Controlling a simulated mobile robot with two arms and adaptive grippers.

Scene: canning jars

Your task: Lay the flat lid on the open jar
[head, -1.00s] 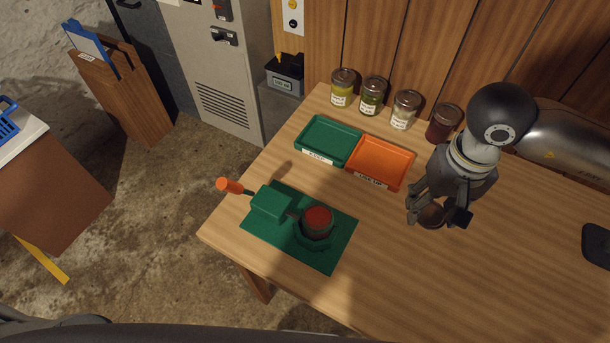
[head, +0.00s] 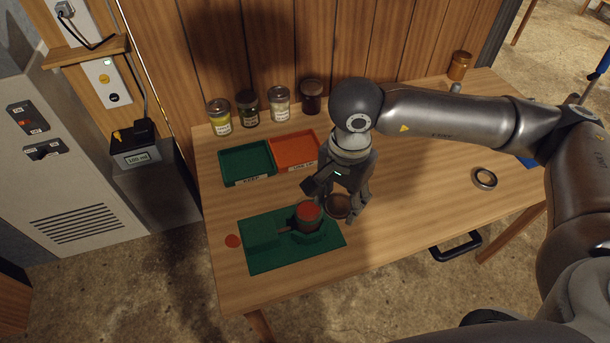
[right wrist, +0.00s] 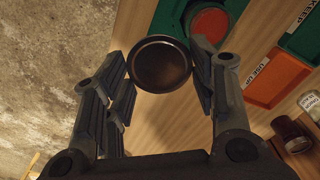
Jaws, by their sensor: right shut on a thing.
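The open jar (head: 308,214), with red contents, stands upright in a green clamp fixture (head: 262,256) on the table. It also shows at the top of the right wrist view (right wrist: 208,22). My right gripper (head: 337,196) is shut on the flat lid, a dark round disc (head: 339,207). It holds the lid close to the right of the jar, apart from its mouth in the wrist view. In the right wrist view the lid (right wrist: 160,64) sits between the two fingers. My left gripper is not in view.
Green (head: 246,164) and orange (head: 296,152) trays lie behind the fixture, with several filled jars (head: 279,104) along the wall.

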